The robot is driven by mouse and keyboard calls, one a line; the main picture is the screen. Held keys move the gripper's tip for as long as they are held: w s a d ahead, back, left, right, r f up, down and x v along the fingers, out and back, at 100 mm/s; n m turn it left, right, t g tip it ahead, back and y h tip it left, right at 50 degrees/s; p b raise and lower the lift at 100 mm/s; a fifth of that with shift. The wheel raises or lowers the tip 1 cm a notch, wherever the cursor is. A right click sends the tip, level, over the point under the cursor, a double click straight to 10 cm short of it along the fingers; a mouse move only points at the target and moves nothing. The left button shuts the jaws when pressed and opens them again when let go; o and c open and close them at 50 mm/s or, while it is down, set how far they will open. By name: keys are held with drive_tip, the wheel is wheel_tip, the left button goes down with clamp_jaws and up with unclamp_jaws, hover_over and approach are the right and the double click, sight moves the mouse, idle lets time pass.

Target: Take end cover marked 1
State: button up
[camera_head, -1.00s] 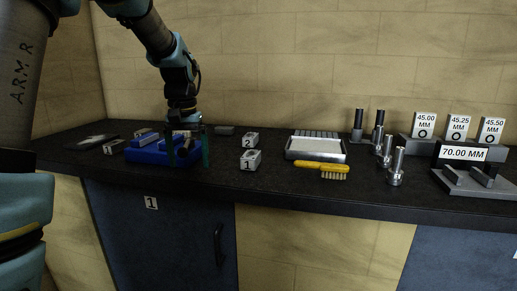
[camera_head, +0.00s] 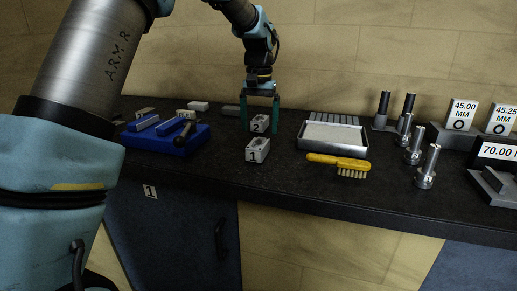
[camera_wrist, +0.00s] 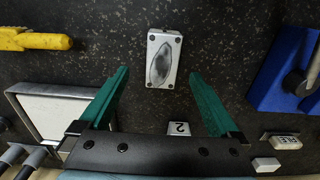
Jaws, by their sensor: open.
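The end cover marked 1 (camera_head: 257,149) is a small light grey block on the dark bench top. In the wrist view its top (camera_wrist: 163,58) shows an oval dark recess and corner screws. The end cover marked 2 (camera_head: 260,124) stands just behind it; in the wrist view its numbered face (camera_wrist: 180,128) shows at my gripper's palm edge. My gripper (camera_head: 261,129) points down with its green fingers open and empty, one on each side of cover 2 in the head view. In the wrist view cover 1 lies ahead, between the fingertips (camera_wrist: 159,72). Finger height above the bench is unclear.
A blue fixture (camera_head: 164,137) with a dark rod stands left. A silver tray (camera_head: 332,138) and a yellow brush (camera_head: 338,161) lie right. Bench around cover 1 is clear.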

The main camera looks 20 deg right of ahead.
sight(258, 143)
wheel_tip(258, 143, down, 5)
drive_tip(key=shift+w+a+f+p, duration=0.1)
drive_tip(key=shift+a+p, duration=0.05)
drive_tip(key=shift+p, duration=0.75)
drive_tip(key=shift+c, duration=0.2)
clamp_jaws()
